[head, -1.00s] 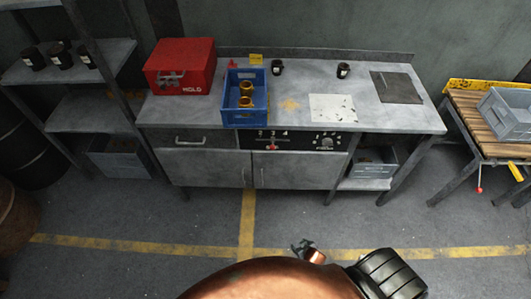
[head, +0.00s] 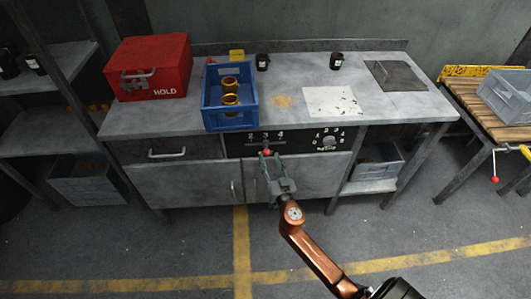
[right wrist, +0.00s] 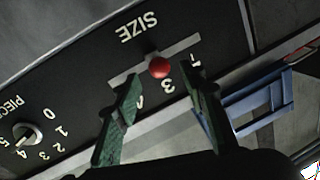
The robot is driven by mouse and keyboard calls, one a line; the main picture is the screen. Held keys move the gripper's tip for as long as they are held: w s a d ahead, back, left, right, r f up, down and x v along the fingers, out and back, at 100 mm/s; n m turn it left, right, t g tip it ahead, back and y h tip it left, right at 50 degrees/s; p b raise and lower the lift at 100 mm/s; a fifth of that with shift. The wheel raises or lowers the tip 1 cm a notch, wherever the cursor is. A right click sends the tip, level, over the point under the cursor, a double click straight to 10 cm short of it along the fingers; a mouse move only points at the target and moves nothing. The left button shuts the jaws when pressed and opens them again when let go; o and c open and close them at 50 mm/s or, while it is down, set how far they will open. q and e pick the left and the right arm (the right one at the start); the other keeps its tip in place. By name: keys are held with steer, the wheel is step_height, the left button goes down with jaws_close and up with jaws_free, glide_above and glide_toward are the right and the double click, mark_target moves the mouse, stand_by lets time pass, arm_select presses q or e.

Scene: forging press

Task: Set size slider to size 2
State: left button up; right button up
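The size slider is a small red knob (head: 267,152) on the black panel of the bench front, below the digits 2, 3 and 4. In the right wrist view the red knob (right wrist: 159,67) sits in a pale slot beside the upside-down word SIZE, closest to the digit 3. My right gripper (head: 270,163) is in front of the panel at the knob. In the right wrist view its two green fingers (right wrist: 160,76) are open, one on each side of the knob, with gaps showing. My left gripper is not in view.
A rotary pieces dial (head: 329,143) is right of the slider. A blue crate (head: 229,122) with brass-coloured parts and a red box (head: 150,70) stand on the bench (head: 395,101). The drawer handle (head: 167,154) is left of the panel. The floor in front is clear.

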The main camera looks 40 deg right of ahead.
mark_target(268, 154)
steer(key=x, duration=0.4)
steer(key=shift+w+d+f, duration=0.1)
steer(key=shift+w+d, duration=0.05)
steer(key=shift+w, duration=0.2)
jaws_close()
stand_by(0.4)
